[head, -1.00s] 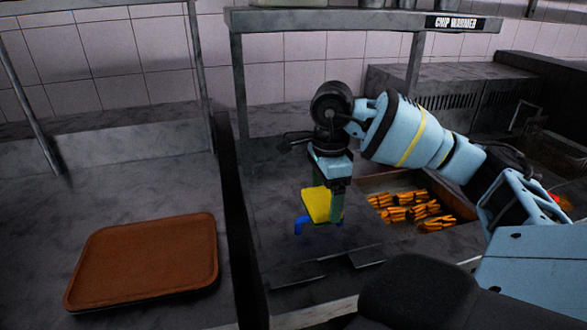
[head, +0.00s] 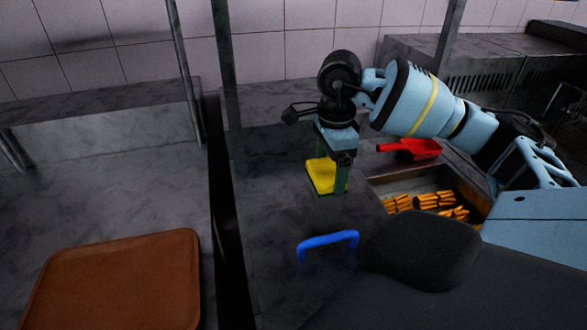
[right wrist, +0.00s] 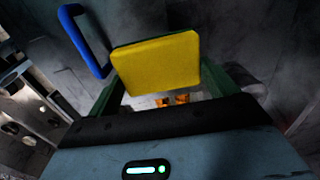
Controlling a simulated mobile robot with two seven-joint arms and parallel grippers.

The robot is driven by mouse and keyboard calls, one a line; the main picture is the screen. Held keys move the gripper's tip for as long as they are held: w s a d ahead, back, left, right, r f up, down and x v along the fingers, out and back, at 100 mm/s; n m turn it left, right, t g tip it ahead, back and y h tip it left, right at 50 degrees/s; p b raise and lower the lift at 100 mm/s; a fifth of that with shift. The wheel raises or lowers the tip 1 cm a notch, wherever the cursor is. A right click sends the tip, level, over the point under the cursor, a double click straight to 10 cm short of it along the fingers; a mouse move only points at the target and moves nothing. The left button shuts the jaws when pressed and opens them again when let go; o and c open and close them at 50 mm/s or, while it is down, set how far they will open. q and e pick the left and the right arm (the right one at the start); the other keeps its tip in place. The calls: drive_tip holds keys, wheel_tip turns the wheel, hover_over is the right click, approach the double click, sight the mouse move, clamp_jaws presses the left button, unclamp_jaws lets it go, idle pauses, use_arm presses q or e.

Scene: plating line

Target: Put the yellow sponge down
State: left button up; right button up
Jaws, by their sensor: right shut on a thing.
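The yellow sponge (head: 322,174) is between the fingers of my right gripper (head: 330,178), low over the dark counter left of the chip bin. My right gripper is shut on it. In the right wrist view the sponge (right wrist: 156,62) shows its broad yellow face between the green fingers. I cannot tell whether its underside touches the counter. My left gripper is in neither view.
A blue handle (head: 328,240) stands on the counter in front of the sponge. A brown tray (head: 118,275) lies on the left counter, across a dark gap. Counter left of the sponge is clear.

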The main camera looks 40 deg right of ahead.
sight(330, 186)
drive_tip(key=f, duration=0.3)
drive_tip(key=s+a+f+b, duration=0.1)
drive_tip(key=shift+f, duration=0.25)
drive_tip(key=shift+w+d, duration=0.2)
drive_tip(key=shift+w, duration=0.05)
drive_tip(key=w+d, duration=0.1)
drive_tip(key=w, duration=0.4)
drive_tip(key=w+d, duration=0.1)
drive_tip(key=w, duration=0.1)
drive_tip(key=shift+w+d+f+p, duration=0.15)
drive_tip(key=shift+d+f+p, duration=0.15)
drive_tip(key=shift+p, duration=0.05)
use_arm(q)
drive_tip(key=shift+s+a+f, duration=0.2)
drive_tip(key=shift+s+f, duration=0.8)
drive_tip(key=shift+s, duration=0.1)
use_arm(e)
drive_tip(key=w+d, duration=0.1)
drive_tip(key=w, duration=0.1)
drive_tip(key=w+d, duration=0.1)
drive_tip(key=w, duration=0.4)
drive_tip(key=shift+d+f, duration=0.4)
drive_tip(key=shift+w, duration=0.1)
